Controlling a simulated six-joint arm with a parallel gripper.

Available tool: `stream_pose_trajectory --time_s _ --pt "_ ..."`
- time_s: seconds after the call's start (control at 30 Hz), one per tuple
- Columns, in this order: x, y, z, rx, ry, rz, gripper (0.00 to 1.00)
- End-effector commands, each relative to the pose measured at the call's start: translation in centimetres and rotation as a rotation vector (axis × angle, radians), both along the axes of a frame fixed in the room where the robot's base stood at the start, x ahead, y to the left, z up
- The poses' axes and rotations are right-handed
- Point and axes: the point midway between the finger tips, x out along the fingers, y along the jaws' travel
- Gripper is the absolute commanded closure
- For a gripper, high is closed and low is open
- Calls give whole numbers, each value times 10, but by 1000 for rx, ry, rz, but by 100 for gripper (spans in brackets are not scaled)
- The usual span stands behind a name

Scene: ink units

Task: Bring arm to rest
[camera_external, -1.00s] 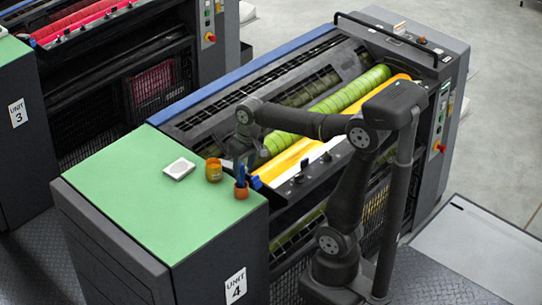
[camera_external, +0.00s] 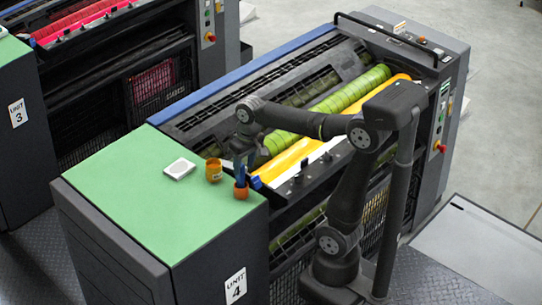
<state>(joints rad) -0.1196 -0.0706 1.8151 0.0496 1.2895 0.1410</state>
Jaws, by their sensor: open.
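My arm reaches left from its base at the lower right, over the front of the ink unit. My gripper (camera_external: 241,170) points down at the right edge of the green top, over an orange cup (camera_external: 241,192) that holds a blue tool (camera_external: 240,176). The jaws are small and dark here. They are open, but whether they touch the blue tool I cannot tell.
Unit 4's rollers (camera_external: 345,95) and yellow ink tray (camera_external: 300,152) lie right of the gripper. The front of the green top is clear.

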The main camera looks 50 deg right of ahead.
Motion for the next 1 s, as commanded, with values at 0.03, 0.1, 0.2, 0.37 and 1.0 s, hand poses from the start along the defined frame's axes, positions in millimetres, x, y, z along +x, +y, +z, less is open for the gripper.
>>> stream_pose_trajectory --time_s 0.03,0.1,0.2,0.37,1.0 --pt "0 -1 11 1 -5 0 55" --pt "-2 -1 25 1 -4 0 55" --pt "-4 -3 45 0 -4 0 55" --pt "-7 -5 77 0 -4 0 55" --pt "-12 -6 104 -1 5 0 55"
